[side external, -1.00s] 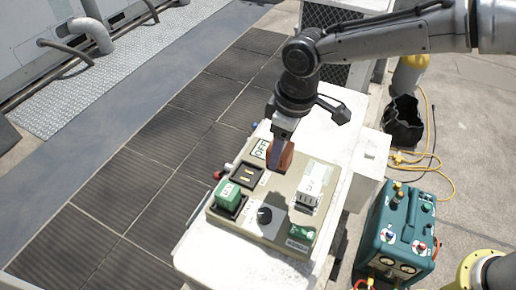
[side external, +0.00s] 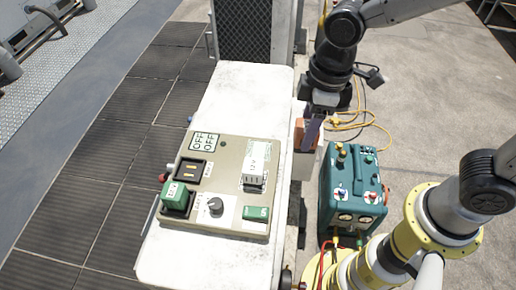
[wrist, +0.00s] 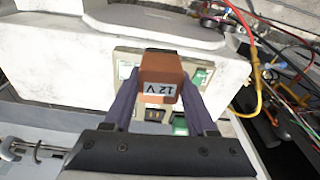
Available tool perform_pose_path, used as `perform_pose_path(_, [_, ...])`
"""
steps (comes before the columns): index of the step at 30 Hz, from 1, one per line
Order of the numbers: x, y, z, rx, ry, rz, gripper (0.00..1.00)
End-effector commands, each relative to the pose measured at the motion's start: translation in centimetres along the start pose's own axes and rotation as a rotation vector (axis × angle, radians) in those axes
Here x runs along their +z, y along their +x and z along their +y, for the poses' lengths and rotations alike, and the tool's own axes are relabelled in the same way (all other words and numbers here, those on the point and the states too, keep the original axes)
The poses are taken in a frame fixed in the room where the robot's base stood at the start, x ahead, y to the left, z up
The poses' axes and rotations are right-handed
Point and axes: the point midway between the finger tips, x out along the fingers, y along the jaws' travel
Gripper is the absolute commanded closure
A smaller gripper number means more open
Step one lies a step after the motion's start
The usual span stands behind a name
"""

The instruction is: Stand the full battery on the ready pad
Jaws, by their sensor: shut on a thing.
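My gripper (side external: 311,122) is shut on an orange-brown battery (side external: 302,134), held beyond the right edge of the white bench. In the wrist view the battery (wrist: 160,68) sits between the two purple fingers, with a white "12 V" label towards the camera. The beige charger panel (side external: 228,158) lies on the bench. A green battery (side external: 174,194) stands in its front left bay. The dark bay (side external: 189,169) behind it is empty, with its contacts showing. Which marking is the ready pad, I cannot tell; a green patch (side external: 256,213) lies at the panel's front right.
The panel also carries a knob (side external: 215,207), a white 12V unit (side external: 255,168) and OFF labels (side external: 204,142). A teal machine (side external: 352,190) with gauges and hoses stands right of the bench (side external: 240,95). Yellow cable lies on the ground behind it.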

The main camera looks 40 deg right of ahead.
Motion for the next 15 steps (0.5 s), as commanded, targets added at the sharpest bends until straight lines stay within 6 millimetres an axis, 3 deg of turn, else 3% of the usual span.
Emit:
perform_pose_path(3, [1.9, -0.7, 0.7, 0.006, 0.042, 0.003, 1.0])
perform_pose_path(7, [2.5, -1.3, 1.5, 0.01, 0.075, 0.002, 1.0])
perform_pose_path(11, [1.1, -0.4, 2.4, 0.008, 0.082, -0.002, 1.0])
perform_pose_path(15, [-1.5, 1.3, 3.6, 0.008, 0.081, -0.002, 1.0])
